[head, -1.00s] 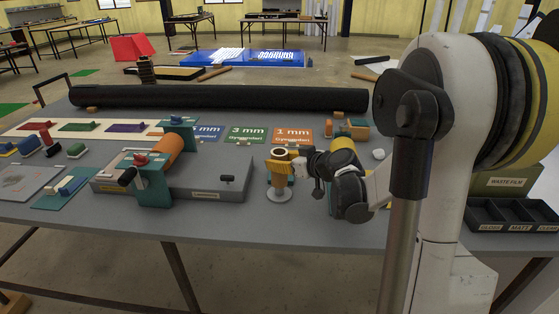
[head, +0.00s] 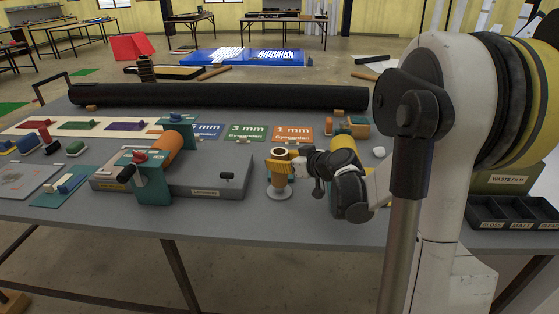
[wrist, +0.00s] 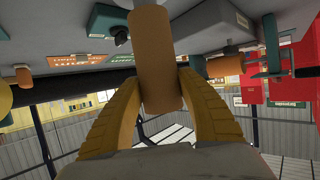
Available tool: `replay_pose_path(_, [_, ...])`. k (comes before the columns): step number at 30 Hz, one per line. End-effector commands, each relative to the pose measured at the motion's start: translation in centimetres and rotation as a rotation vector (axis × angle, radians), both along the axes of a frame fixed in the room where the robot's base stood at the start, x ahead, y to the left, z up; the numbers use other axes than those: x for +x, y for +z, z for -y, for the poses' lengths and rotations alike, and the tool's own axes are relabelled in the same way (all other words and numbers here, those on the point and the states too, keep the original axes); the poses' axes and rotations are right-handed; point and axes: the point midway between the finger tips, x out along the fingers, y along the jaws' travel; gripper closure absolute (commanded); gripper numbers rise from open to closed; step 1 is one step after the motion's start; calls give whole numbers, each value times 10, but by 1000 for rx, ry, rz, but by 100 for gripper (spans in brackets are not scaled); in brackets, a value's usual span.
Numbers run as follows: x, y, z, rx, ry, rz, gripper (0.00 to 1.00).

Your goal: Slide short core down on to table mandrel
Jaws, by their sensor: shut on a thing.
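The short core (head: 278,153) is a tan-orange tube, upright, with its dark open end facing up. My gripper (head: 280,167) has its yellow fingers closed around its upper part. In the wrist view the core (wrist: 156,60) stands between the two yellow fingers (wrist: 160,95). The table mandrel shows as a pale round base (head: 279,194) directly below the core on the grey table. Its post is hidden, and I cannot tell how far the core sits over it.
A grey bench unit with a teal stand and orange roll (head: 167,153) is to the left. A long black roll (head: 220,97) lies across the back. A black compartment tray (head: 512,213) is at right.

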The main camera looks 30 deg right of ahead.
Motion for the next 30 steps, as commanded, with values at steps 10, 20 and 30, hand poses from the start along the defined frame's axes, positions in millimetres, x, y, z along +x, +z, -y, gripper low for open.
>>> replay_pose_path(10, [0,-9,0,0,0,0,87])
replay_pose_path(20, [0,-18,0,0,0,0,87])
replay_pose_path(30, [0,-26,0,0,0,0,87])
